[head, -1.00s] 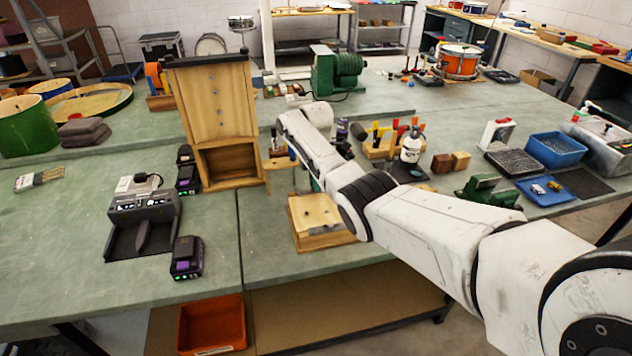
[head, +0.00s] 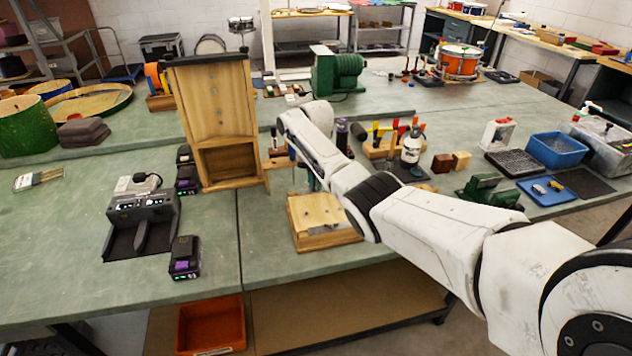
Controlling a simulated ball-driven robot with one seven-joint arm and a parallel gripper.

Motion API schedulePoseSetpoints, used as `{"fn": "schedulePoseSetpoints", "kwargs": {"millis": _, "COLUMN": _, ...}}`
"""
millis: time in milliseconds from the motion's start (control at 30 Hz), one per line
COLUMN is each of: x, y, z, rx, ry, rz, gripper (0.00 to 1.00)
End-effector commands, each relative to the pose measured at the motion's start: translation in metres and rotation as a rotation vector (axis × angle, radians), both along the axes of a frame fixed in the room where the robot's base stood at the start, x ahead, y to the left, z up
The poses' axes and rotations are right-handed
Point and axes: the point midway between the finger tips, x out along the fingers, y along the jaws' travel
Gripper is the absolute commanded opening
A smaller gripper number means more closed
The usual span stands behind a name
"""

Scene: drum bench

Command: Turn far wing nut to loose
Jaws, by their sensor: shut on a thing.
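A pale wooden block (head: 311,207) with a darker wooden base sits near the front edge of the green bench. Small grey metal parts show on its top and front, too small to identify as wing nuts. My white arm reaches in from the right and crosses over the block's right side. Its elbow hides the block's right end. The forearm rises to the upper left and its far end bends down behind itself. My gripper is hidden behind the arm, so its jaws and any wing nut at them cannot be seen.
A tall wooden cabinet-like stand (head: 217,115) rises left of the arm. A charger (head: 143,213) and black batteries (head: 186,257) lie further left. A white bottle (head: 411,147), a tool rack and wooden cubes (head: 461,160) stand behind the arm. A blue bin (head: 556,148) is at right.

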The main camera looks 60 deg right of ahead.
Motion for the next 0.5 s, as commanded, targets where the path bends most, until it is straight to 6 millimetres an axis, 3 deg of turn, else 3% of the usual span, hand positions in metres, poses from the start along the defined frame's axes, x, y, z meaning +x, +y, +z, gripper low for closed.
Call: {"fn": "schedulePoseSetpoints", "kwargs": {"millis": 500, "x": 0.001, "y": -0.0006, "z": 0.0009, "rx": -0.004, "ry": -0.002, "rz": 0.257, "gripper": 0.0}}
